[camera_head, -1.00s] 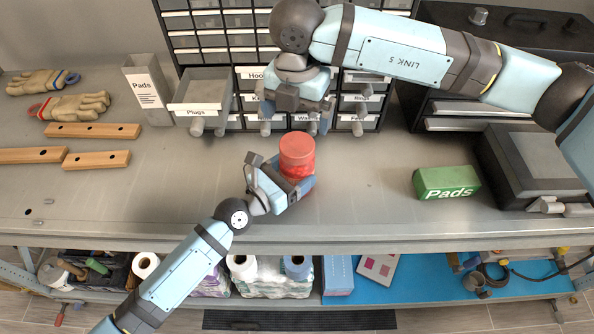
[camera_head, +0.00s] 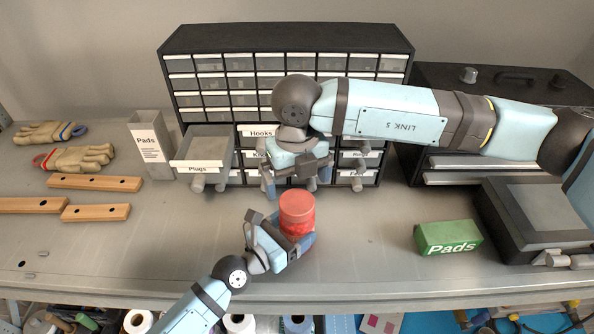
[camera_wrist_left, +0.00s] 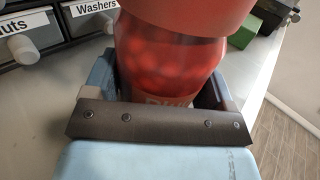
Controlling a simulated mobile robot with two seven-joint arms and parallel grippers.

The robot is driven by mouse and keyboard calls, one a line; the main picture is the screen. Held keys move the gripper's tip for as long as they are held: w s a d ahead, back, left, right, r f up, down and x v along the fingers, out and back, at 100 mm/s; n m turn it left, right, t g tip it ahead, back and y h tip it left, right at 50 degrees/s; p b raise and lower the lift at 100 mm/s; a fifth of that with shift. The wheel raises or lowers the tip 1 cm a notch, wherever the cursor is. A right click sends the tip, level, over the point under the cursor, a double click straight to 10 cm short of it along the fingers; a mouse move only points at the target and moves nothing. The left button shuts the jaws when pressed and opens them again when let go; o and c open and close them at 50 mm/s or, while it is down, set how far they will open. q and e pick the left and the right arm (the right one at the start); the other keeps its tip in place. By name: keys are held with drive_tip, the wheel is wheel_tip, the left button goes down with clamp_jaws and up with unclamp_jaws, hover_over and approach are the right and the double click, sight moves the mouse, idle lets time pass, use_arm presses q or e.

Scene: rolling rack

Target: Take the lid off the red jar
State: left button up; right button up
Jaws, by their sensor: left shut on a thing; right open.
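The red jar (camera_head: 291,240) stands upright on the grey bench with its pinkish-red lid (camera_head: 297,206) on top. My left gripper (camera_head: 298,250) is shut around the jar's body, below the lid. In the left wrist view the jar (camera_wrist_left: 165,62) sits between the fingers, its translucent body showing red round contents, and the lid (camera_wrist_left: 190,12) is at the top edge. My right gripper (camera_head: 297,184) is open and empty, behind and above the lid, pointing down in front of the drawer cabinet. It is apart from the lid.
A drawer cabinet (camera_head: 290,36) stands behind, with the Plugs drawer (camera_head: 199,168) pulled out. A Pads bin (camera_head: 150,150), gloves (camera_head: 80,157) and wooden bars (camera_head: 95,212) are at left. A green Pads box (camera_head: 447,237) and dark case (camera_head: 535,205) are at right. Bench between jar and green box is clear.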

sight(297, 201)
drive_tip(key=shift+f, duration=3.15)
drive_tip(key=c, duration=0.9)
drive_tip(key=n, duration=1)
drive_tip(key=shift+r+n, duration=0.1)
drive_tip(key=shift+n, duration=0.2)
drive_tip(key=n, duration=1)
drive_tip(key=shift+n, duration=0.4)
drive_tip(key=shift+r, duration=0.1)
drive_tip(key=shift+r, duration=1)
